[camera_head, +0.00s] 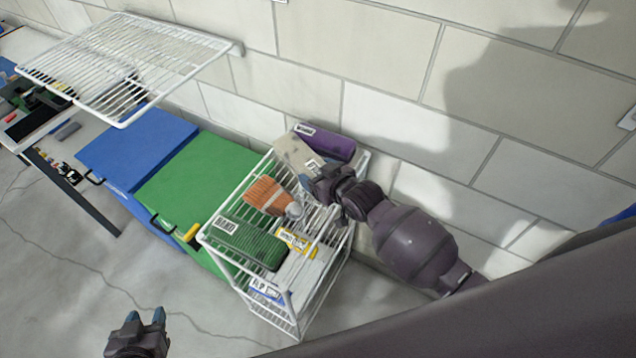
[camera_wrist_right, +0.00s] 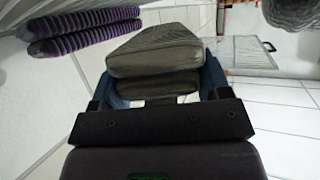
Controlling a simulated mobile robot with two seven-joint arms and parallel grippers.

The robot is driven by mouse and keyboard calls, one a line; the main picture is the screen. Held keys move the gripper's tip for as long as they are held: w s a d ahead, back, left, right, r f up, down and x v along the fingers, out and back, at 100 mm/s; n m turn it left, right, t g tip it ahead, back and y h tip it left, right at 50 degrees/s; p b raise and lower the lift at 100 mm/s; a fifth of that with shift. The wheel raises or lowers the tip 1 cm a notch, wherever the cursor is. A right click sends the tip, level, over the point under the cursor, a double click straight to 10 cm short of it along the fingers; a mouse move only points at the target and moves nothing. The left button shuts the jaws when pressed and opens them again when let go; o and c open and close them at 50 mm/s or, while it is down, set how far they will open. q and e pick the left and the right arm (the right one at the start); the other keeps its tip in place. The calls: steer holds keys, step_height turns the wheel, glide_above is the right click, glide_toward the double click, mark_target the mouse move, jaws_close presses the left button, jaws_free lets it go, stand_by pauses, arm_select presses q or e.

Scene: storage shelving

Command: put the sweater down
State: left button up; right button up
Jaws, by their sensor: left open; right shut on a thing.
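A folded grey-beige sweater (camera_head: 295,154) is at the back end of the white wire rack (camera_head: 203,238). My right gripper (camera_head: 317,176) is shut on its near edge. In the right wrist view the folded sweater (camera_wrist_right: 158,52) sits between the blue fingers (camera_wrist_right: 160,88), its folds lying flat. I cannot tell whether it touches the rack's wires. A purple folded sweater (camera_head: 326,143) lies right beside it; it shows at upper left in the right wrist view (camera_wrist_right: 80,30). My left gripper (camera_head: 145,319) is open and empty over the floor at the bottom left.
A wire shelf (camera_head: 125,60) hangs on the block wall. The near-left floor is clear.

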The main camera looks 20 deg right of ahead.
steer(key=shift+f, duration=1.85)
steer(key=shift+f+b, duration=0.15)
steer(key=shift+b, duration=0.2)
steer(key=o, duration=1.1)
steer(key=shift+c, duration=0.2)
